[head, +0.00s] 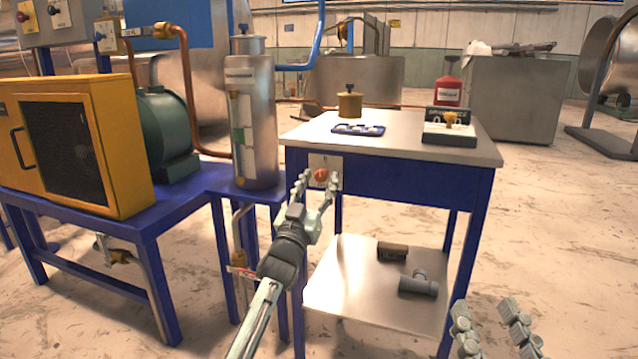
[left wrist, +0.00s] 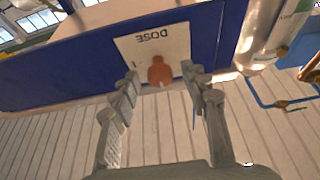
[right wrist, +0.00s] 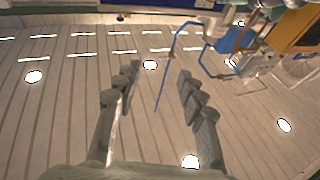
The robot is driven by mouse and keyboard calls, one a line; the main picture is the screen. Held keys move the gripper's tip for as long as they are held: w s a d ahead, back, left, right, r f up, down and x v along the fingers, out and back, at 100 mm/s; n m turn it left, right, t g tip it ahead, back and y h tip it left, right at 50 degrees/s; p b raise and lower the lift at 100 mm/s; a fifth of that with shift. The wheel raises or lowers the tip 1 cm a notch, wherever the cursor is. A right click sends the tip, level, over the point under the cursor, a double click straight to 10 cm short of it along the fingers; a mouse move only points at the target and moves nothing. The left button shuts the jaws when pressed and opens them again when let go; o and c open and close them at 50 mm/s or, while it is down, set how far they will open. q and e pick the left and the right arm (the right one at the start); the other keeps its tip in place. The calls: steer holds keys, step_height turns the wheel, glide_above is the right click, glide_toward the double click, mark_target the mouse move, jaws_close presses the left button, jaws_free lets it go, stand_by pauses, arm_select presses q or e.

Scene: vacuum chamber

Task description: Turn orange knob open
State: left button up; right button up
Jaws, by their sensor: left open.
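The orange knob (head: 321,175) sits on a pale plate (head: 336,172) on the blue front of the table. In the left wrist view the knob (left wrist: 160,71) stands on the plate marked "DOSE" (left wrist: 178,38). My left gripper (head: 318,184) is open, its fingertips on either side of the knob, with gaps seen between the knob and both fingers. It also shows in the left wrist view (left wrist: 160,80). Whether the fingers touch the plate I cannot tell. My right gripper (head: 484,308) is open and empty at the lower right of the head view, away from the table.
The table top (head: 300,133) holds a brass-coloured container (head: 349,103), a dark blue tray (head: 345,129) and a black box with a yellow knob (head: 450,138). A steel cylinder (head: 252,120) stands close left. The lower shelf (head: 340,300) holds two dark parts. Floor at right is clear.

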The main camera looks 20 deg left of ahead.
arm_select(q)
steer(key=shift+w+r, duration=0.1)
steer(key=shift+w, duration=0.1)
steer(key=shift+c, duration=0.3)
jaws_close()
